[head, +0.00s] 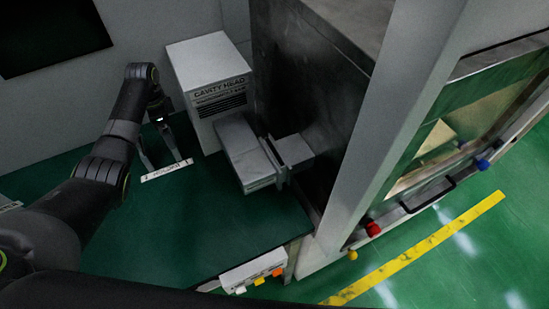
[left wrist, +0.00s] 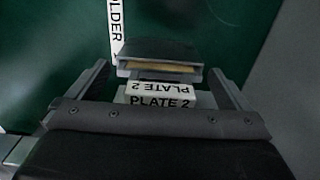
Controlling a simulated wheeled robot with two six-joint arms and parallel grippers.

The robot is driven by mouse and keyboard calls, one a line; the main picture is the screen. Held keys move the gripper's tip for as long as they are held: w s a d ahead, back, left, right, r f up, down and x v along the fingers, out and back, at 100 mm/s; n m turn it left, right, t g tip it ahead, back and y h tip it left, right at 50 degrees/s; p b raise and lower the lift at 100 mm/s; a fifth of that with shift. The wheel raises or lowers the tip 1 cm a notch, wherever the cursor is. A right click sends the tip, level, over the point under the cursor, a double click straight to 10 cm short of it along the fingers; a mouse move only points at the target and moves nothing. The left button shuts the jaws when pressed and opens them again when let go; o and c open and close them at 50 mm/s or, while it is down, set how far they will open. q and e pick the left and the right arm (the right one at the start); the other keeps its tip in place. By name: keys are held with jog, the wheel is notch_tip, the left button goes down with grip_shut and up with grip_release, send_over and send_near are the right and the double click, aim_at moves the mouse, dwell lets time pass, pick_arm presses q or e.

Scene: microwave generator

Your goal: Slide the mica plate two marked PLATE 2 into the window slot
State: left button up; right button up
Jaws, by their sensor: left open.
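My left gripper (head: 163,157) is low over the green bench, left of the grey cabinet. In the left wrist view the open left gripper (left wrist: 158,70) has one finger on each side of a small dark holder with a tan edge (left wrist: 160,67) showing in its mouth. Two white labels reading PLATE 2 (left wrist: 160,102) lie just below it in the picture, one upside down. The fingers appear apart from the holder. The plate cannot be made out in the head view. I cannot tell which opening is the window slot. My right gripper is not in view.
A white CAVITY HEAD box (head: 208,85) stands beside the cabinet (head: 305,90). Grey waveguide blocks (head: 245,152) stick out to its right. A white label strip (head: 167,170) lies by the gripper. A button box (head: 255,272) is at the front edge. The bench's middle is clear.

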pick_arm(q)
jog(key=c, duration=1.2)
jog(key=shift+r+p, duration=3.05)
jog(key=shift+p, duration=0.1)
